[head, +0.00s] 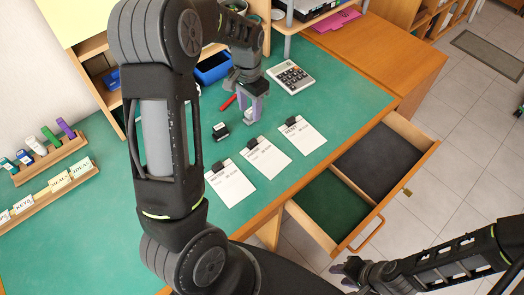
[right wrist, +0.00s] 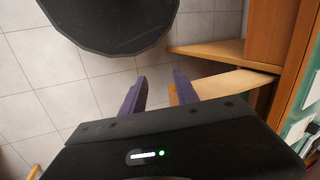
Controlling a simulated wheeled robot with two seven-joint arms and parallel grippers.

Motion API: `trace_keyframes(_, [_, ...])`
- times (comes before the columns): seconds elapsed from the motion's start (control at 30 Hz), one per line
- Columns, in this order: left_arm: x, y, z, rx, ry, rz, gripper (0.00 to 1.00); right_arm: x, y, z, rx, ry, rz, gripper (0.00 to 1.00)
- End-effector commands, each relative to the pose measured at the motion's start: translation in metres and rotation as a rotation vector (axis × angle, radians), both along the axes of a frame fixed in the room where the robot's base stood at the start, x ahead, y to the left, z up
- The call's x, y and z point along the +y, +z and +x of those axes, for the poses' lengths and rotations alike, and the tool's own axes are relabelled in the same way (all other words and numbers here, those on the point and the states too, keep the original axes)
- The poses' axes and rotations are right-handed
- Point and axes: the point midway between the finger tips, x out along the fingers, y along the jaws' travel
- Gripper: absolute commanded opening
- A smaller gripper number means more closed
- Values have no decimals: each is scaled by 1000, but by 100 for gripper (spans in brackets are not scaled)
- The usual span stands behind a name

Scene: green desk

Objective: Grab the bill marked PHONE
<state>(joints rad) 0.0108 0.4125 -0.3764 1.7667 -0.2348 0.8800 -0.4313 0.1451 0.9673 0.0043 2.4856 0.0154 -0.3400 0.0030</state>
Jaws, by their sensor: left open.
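Three white bills with black clips lie in a slanting row on the green desk (head: 115,235): a left bill (head: 231,188), a middle bill (head: 268,160) and a right bill (head: 303,136). Their headings are too small for me to read surely, so I cannot tell which is marked PHONE. My left gripper (head: 254,112) is open, pointing down behind the middle and right bills, apart from them. My right gripper (head: 347,268) is off the desk, low in front of the drawer. Its purple fingers stand apart and empty in the right wrist view (right wrist: 160,90).
A small black stamp (head: 220,131), a red marker (head: 228,102) and a calculator (head: 290,77) lie near my left gripper. An open drawer (head: 408,128) with grey and green compartments juts out at the front. Wooden racks (head: 50,155) stand left.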

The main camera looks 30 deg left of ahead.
Motion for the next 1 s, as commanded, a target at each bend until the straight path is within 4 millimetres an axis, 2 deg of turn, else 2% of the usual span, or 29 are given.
trace_keyframes(0.03, [0,-11,0,0,0,0,42,0,-11,1,-3,0,2,36])
trace_keyframes(0.53, [0,-82,0,-1,0,0,42,6,-74,7,-31,8,21,36])
trace_keyframes(1.0, [0,-85,0,1,0,0,42,7,-72,8,-33,8,21,36])
